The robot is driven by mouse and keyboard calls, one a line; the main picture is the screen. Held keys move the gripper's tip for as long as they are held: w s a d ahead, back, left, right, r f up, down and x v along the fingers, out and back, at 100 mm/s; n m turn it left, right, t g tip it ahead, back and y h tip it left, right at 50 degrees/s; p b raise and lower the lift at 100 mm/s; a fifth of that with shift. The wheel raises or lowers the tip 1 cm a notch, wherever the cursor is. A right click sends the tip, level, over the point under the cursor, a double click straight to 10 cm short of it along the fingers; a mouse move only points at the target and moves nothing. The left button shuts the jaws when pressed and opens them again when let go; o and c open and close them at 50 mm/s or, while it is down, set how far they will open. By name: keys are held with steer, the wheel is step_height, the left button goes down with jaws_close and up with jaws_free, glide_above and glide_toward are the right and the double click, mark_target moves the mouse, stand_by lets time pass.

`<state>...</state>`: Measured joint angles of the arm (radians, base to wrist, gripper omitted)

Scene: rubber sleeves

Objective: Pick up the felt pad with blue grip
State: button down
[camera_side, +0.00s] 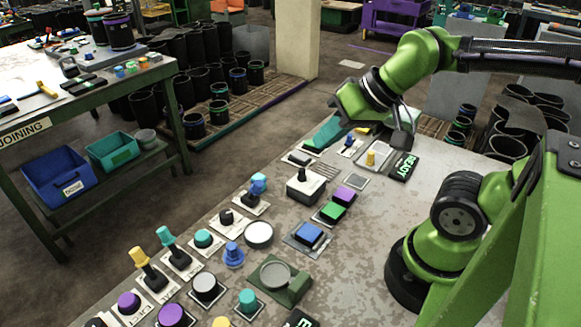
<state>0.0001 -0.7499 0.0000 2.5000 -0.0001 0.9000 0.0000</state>
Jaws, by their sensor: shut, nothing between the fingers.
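Several blue-topped items stand on the worn grey table, and I cannot tell for certain which is the felt pad with blue grip. One is a flat blue block on a grey square base (309,235) near the table's middle. Another is a small blue piece on a pale base (349,141) at the far end, left of my gripper. A round blue knob (234,254) stands nearer the camera. My gripper (402,146) is over the far end of the table, shut and empty, its fingertips small and dark here. It is apart from the blue block.
A yellow-gripped piece (371,158) and a dark READY sign (404,167) lie close to my gripper. A black-knobbed box (306,184) and purple and green blocks (338,211) stand mid-table. Knobs and levers crowd the near left edge. The table's right part is bare.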

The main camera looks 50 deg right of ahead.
steer(key=c, duration=0.9)
jaws_free()
steer(key=g+h, duration=0.2)
steer(key=g, duration=0.5)
glide_above(232, 246)
step_height(232, 246, down, 6)
steer(key=shift+m, duration=0.3)
steer(key=f, duration=1.1)
steer(key=shift+w+d, duration=0.1)
steer(key=shift+d, duration=0.3)
steer(key=shift+a+f, duration=0.2)
steer(key=shift+f, duration=1.2)
steer(key=shift+a+f, duration=0.2)
steer(key=shift+f, duration=1.15)
